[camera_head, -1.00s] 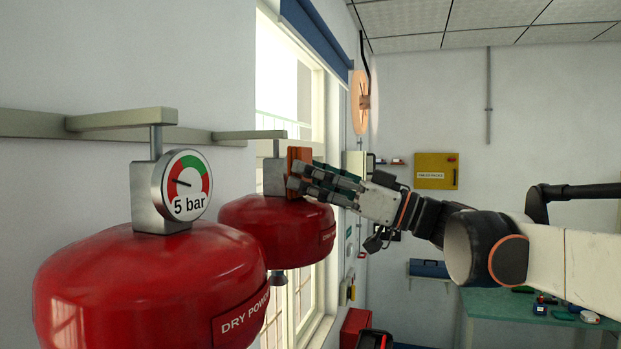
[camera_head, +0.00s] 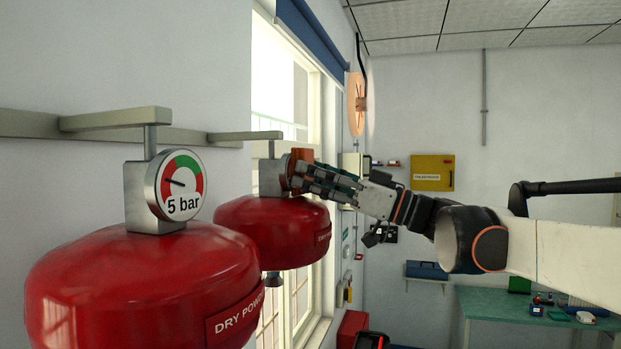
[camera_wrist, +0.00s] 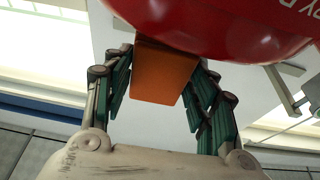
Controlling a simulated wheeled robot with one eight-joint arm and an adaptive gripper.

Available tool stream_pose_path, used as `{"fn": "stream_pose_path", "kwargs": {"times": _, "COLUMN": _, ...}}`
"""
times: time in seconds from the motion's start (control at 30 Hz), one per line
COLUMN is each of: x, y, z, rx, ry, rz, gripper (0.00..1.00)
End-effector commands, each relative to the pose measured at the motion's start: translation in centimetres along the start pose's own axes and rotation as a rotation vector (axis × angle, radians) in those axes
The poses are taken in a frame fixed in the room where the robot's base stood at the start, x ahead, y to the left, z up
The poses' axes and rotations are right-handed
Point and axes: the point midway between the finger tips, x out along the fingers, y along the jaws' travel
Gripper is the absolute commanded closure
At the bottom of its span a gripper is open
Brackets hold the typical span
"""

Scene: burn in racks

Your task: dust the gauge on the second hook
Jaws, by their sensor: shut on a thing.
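My gripper (camera_head: 312,180) is shut on an orange-brown block (camera_head: 301,158), which also shows between the fingers in the wrist view (camera_wrist: 162,75). The block is at the gauge (camera_head: 285,172) on the second, farther red extinguisher (camera_head: 275,230), which hangs from the second hook (camera_head: 243,136). The block and fingers hide most of that gauge's face; only its rim edge shows. Whether the block touches the face I cannot tell. The nearer extinguisher (camera_head: 135,295) hangs from the first hook (camera_head: 115,119), its gauge (camera_head: 180,184) reading "5 bar" in full view.
A window (camera_head: 290,90) with a blue blind (camera_head: 313,40) is behind the second extinguisher. A yellow box (camera_head: 432,172) hangs on the back wall. A green table (camera_head: 485,300) with small items stands at the lower right. The space between is open.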

Motion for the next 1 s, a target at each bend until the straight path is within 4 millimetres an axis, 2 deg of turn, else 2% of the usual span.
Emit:
{"fn": "stream_pose_path", "kwargs": {"times": 0.53, "x": 0.3, "y": -3.9, "z": 0.1, "rx": 0.0, "ry": 0.0, "rz": -0.002, "gripper": 0.73}}
{"fn": "stream_pose_path", "kwargs": {"times": 0.87, "x": 0.2, "y": -4.0, "z": 0.1, "rx": 0.0, "ry": 0.0, "rz": -0.002, "gripper": 0.73}}
{"fn": "stream_pose_path", "kwargs": {"times": 1.0, "x": -0.7, "y": -3.9, "z": -0.2, "rx": -0.001, "ry": 0.0, "rz": 0.0, "gripper": 0.73}}
